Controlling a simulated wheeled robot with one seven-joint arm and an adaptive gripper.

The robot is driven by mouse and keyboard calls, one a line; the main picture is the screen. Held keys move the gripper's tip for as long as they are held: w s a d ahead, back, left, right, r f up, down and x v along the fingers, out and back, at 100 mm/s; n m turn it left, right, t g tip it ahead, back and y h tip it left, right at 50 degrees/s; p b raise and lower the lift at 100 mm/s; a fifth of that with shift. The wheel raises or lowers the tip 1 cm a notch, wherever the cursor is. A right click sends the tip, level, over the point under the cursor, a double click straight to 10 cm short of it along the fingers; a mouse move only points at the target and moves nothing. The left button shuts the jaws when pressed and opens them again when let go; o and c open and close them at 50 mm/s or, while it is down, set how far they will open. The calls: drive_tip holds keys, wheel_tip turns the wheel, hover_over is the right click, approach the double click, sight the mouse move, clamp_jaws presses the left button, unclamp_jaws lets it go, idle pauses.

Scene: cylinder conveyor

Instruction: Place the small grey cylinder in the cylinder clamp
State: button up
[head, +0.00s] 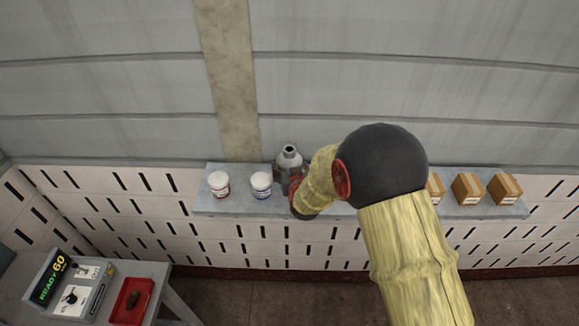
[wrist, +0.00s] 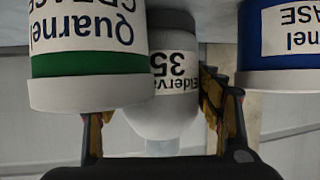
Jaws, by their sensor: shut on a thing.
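The small grey cylinder (head: 288,160) is a grey bottle with a narrow dark-mouthed neck, standing on the wall shelf. In the wrist view it appears upside down, with a white label reading 35 (wrist: 175,75). My gripper (head: 288,184) is at the cylinder's front, shut on it. In the wrist view one finger of my gripper (wrist: 160,90) lies along its right side; the other finger's tip is hidden behind a tub. My forearm hides part of the shelf. I cannot make out a cylinder clamp in either view.
On the shelf (head: 238,205) stand a red-marked white tub (head: 218,184), a blue-banded tub (head: 261,185) and several cardboard boxes (head: 467,188). A table at lower left holds a READY 60 device (head: 75,287) and a red tray (head: 120,311).

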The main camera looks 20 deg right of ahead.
drive_tip(key=shift+w, duration=0.1)
drive_tip(key=o, duration=1.8)
drive_tip(key=shift+f, duration=0.1)
